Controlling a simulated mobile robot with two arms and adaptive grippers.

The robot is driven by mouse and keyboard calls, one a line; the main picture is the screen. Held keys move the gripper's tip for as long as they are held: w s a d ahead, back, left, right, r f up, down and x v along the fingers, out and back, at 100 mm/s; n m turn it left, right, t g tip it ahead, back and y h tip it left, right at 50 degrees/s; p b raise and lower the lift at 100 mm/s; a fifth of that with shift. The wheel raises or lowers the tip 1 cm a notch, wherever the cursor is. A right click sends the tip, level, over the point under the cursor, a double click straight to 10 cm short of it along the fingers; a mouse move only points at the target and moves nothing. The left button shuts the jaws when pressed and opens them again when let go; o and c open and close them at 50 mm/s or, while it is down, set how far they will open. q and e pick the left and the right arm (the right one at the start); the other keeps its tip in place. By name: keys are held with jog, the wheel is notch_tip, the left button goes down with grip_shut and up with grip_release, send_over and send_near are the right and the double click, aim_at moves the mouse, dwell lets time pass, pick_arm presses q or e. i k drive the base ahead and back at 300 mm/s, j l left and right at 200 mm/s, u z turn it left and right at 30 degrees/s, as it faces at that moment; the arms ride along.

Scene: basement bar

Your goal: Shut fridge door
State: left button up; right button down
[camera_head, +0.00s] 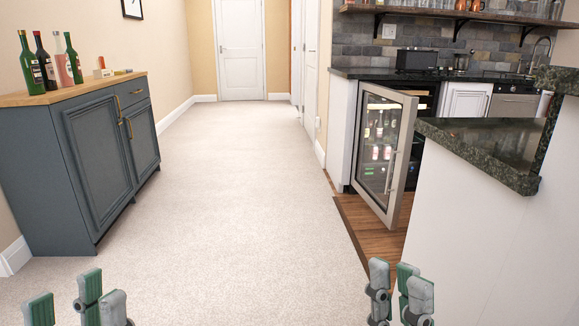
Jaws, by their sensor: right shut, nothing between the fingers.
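The fridge (352,135) is a glass-fronted drinks cooler under the dark counter on the right. Its door (402,160), with a steel frame, glass pane and vertical bar handle, stands open and swung out toward me over the wooden floor. Bottles and cans show through the glass. My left gripper (72,306) is at the bottom left edge, its fingers spread and empty, far from the door. My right gripper (396,290) is at the bottom edge, shut and empty, in front of the door and apart from it. Both grippers are partly cut off by the frame.
A raised bar with a dark stone top (470,145) and white side (475,225) stands close right of the fridge door. A blue-grey cabinet (100,160) with bottles on top stands at left. The carpet (230,200) between is clear, reaching a white door (240,50).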

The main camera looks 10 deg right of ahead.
aim_at(389, 215)
jog(key=i+z, duration=0.25)
jog(key=i, duration=0.2)
jog(key=i+j+z, duration=0.25)
jog(key=i, duration=0.2)
jog(key=i+j+z, duration=0.1)
jog(key=i+z, duration=0.15)
jog(key=i, duration=0.2)
jog(key=i+j+z, duration=0.25)
jog(key=i, duration=0.15)
jog(key=i+j+u, duration=0.1)
jog(key=i+j, duration=0.4)
jog(key=i+j+u, duration=0.1)
jog(key=i+j, duration=0.35)
jog(key=i, duration=0.2)
